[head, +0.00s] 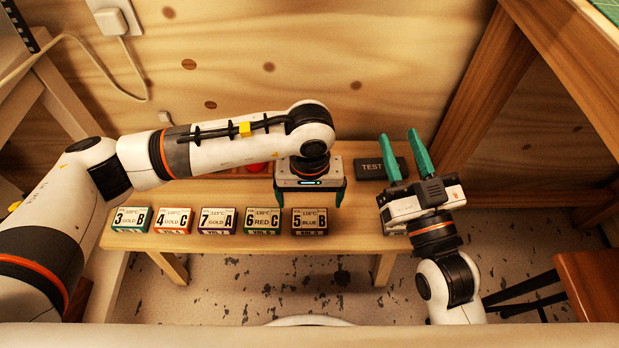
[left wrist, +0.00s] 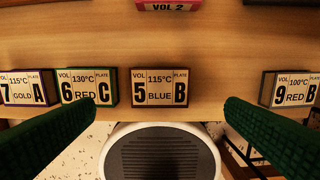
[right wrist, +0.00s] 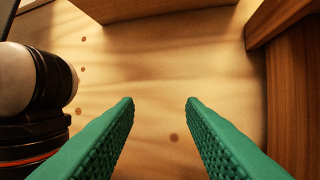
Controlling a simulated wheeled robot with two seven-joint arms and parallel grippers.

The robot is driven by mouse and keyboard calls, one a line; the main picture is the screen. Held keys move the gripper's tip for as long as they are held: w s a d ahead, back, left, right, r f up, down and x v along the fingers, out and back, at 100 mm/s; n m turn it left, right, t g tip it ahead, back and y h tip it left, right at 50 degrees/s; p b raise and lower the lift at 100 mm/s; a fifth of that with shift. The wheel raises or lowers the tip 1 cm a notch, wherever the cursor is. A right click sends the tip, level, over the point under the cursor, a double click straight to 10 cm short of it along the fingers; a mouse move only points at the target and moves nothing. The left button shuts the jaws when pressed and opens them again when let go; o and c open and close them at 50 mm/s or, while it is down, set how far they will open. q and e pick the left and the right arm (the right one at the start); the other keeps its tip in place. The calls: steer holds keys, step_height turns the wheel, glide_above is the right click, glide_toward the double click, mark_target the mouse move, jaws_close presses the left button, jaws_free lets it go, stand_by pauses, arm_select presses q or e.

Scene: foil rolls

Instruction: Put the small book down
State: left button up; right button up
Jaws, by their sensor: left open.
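Small book-like blocks with printed labels stand in a row along the front of the wooden bench. The 5 BLUE B book (head: 310,221) has a brown cover and stands at the right of the main group; it also shows in the left wrist view (left wrist: 160,88). My left gripper (head: 309,200) is open and empty, pointing down just behind and above the 5 BLUE B book. In the left wrist view this book lies between the two green fingers, apart from them. My right gripper (head: 400,135) is open and empty, pointing toward the back wall.
Left of it stand the books 6 RED C (head: 263,220), 7 GOLD A (head: 217,220), 4 GOLD C (head: 173,220) and 3 GOLD B (head: 131,218). The 9 RED B book (left wrist: 290,88) stands apart at the right. A black TEST box (head: 371,168) lies behind. Bare bench separates 5 and 9.

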arm_select(q)
step_height(320, 180, up, 4)
steer(key=shift+r+p, duration=0.15)
steer(key=shift+p, duration=0.15)
arm_select(e)
steer(key=f+g, duration=0.2)
steer(key=f+h, duration=0.1)
steer(key=f, duration=0.1)
steer(key=shift+w+d+g, duration=0.15)
steer(key=shift+d+g, duration=0.1)
steer(key=shift+g, duration=0.15)
